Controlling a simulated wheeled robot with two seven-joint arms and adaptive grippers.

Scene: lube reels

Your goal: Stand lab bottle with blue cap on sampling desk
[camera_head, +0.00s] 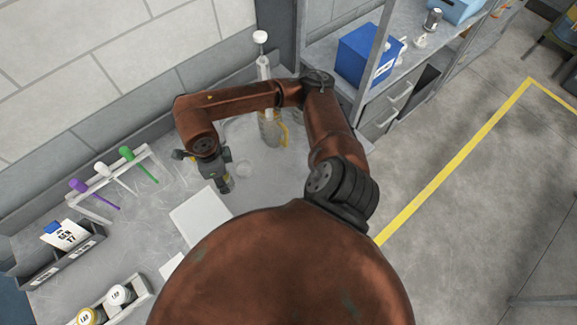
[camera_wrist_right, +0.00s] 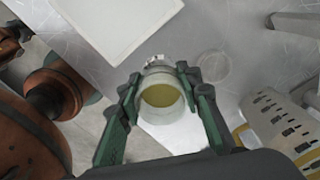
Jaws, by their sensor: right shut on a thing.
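My right gripper (camera_head: 218,172) is low over the desk beside the white pad. In the wrist view its green fingers (camera_wrist_right: 160,88) are shut on a small clear container (camera_wrist_right: 162,110) with yellow liquid inside. The container is seen nearly end-on, and I cannot tell whether it touches the desk. No blue cap shows on it, and I cannot tell if it is the lab bottle. The grey sampling desk (camera_head: 165,190) runs along the wall. My left gripper is not in view.
A rack (camera_head: 118,172) with purple, white and green-topped items stands left. A yellow-marked container (camera_head: 270,130) and a tall white-topped vessel (camera_head: 262,60) stand behind. A white pad (camera_head: 200,217) lies flat. A blue bin (camera_head: 362,52) sits on the right shelf.

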